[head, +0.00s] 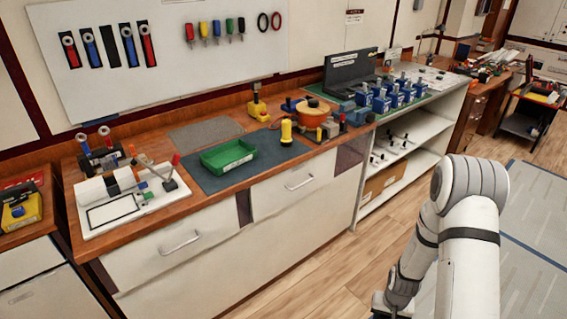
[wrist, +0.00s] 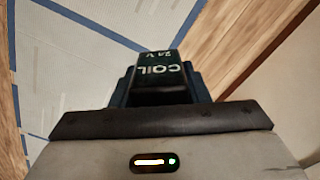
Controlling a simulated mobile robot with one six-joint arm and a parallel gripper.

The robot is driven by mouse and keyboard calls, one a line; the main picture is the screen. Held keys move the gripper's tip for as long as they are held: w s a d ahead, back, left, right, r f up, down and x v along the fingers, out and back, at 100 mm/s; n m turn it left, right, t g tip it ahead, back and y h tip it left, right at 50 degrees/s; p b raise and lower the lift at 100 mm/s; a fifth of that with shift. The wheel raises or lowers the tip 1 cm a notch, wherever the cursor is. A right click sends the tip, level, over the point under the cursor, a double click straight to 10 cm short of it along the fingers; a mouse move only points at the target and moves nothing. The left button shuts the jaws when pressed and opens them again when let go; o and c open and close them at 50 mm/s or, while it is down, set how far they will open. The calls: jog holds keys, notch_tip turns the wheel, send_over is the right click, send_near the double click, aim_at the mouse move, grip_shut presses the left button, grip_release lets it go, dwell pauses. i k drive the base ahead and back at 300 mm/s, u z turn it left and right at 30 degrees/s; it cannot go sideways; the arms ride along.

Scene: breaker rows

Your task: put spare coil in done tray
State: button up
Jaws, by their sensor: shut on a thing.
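The spare coil (wrist: 160,72) is a dark block with the white lettering "COIL 24 V". It shows in the wrist view, held in front of my gripper (wrist: 160,95), which is shut on it. Below it in that view is the floor. In the head view my arm hangs at the lower right, well away from the bench, and the coil cannot be made out there. A green open tray (head: 228,157) sits on a dark mat on the bench in the head view. It looks empty, and its front label is too small to read.
A yellow-topped device (head: 286,132) and an orange round-topped one (head: 312,112) stand right of the tray. A white board with fixtures (head: 135,205) lies to its left. Blue parts (head: 390,95) crowd the far right. Bare mat lies around the tray; open floor fronts the bench.

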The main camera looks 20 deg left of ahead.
aim_at(229, 158)
jog(key=u, duration=1.1)
jog(key=i, duration=1.05)
jog(key=k, duration=0.9)
jog(key=u, duration=0.1)
